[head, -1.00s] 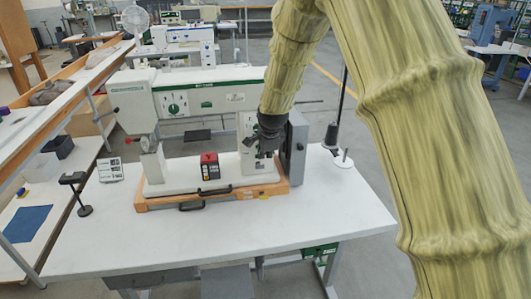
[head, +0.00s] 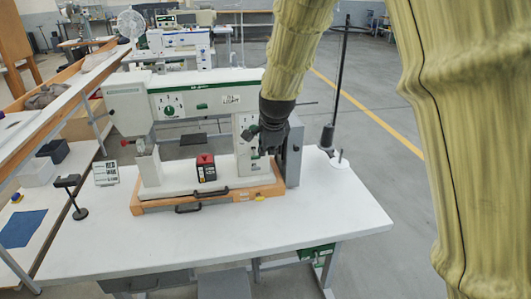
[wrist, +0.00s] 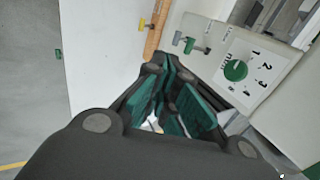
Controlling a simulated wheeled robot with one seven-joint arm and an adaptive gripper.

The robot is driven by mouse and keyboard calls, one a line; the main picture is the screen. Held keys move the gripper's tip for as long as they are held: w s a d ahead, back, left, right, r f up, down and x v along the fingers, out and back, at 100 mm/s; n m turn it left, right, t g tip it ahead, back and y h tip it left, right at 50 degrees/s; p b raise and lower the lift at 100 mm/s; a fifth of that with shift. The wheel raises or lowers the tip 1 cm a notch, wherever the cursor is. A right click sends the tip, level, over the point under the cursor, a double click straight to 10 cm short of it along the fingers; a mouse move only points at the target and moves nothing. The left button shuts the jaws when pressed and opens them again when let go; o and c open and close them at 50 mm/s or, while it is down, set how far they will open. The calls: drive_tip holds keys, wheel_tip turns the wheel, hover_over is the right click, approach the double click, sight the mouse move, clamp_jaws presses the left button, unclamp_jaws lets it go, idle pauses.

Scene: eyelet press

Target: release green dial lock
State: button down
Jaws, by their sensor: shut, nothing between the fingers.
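In the wrist view a green dial (wrist: 236,70) sits on a white panel with printed numbers beside it. A small green lever (wrist: 190,45) sticks out near the dial; whether it is the lock is unclear. My gripper (wrist: 172,112) is shut and empty, its green-padded fingers just below the lever and dial in the picture, apparently not touching either. In the head view my gripper (head: 277,150) is at the right column of the white press (head: 128,106) and hides part of that column. Another green dial (head: 168,112) shows on the press's upper arm.
The press stands on an orange base (head: 160,207) on a white table (head: 300,225). A red-topped black box (head: 206,168) sits on the press bed. A grey box (head: 295,150) and a thread stand (head: 328,135) are at the right. The table front is clear.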

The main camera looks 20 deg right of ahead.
drive_tip(key=shift+s+r, duration=0.35)
drive_tip(key=shift+s, duration=0.05)
